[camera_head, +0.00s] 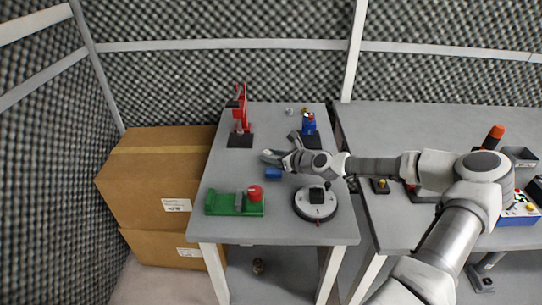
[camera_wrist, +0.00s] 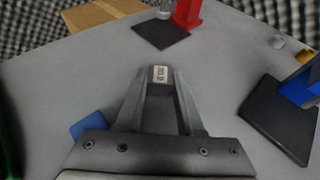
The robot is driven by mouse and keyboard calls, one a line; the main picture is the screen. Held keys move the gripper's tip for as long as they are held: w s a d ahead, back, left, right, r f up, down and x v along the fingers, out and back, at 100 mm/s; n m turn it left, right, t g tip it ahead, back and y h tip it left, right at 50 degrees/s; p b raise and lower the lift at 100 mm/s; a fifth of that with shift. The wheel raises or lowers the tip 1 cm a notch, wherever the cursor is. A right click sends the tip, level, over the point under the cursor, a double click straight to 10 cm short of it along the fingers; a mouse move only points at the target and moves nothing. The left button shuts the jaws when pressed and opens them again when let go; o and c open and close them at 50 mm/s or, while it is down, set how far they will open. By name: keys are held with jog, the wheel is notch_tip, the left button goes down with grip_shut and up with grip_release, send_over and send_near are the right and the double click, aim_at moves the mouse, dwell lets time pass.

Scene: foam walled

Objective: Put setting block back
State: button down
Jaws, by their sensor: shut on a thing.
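My gripper (camera_head: 267,155) is over the left table, and its fingers reach forward in the wrist view (camera_wrist: 159,80). It is shut on a small grey block with a pale marked label (camera_wrist: 160,74), which looks like the setting block. Its lower part is hidden by the fingers, and I cannot tell whether it touches the table. A small blue piece (camera_head: 273,174) lies on the table just in front of the gripper; it shows left of the fingers in the wrist view (camera_wrist: 90,126).
A red press (camera_head: 241,108) on a dark base stands behind. A blue device (camera_head: 309,127) stands to the right. A green fixture with a red knob (camera_head: 232,203) and a round dial stand (camera_head: 316,204) are in front. The left table (camera_head: 215,165) has clear space left of the gripper.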

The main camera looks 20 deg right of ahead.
jog(key=shift+f, duration=0.15)
jog(key=c, duration=0.5)
grip_release()
jog(key=shift+s+d+r, duration=0.1)
jog(key=shift+s+r, duration=0.05)
jog(key=shift+r, duration=0.1)
jog(key=p+v, duration=0.1)
jog(key=v, duration=1)
jog(key=shift+s+d+r+p, duration=0.1)
jog(key=shift+s+p, duration=0.2)
jog(key=shift+s, duration=0.05)
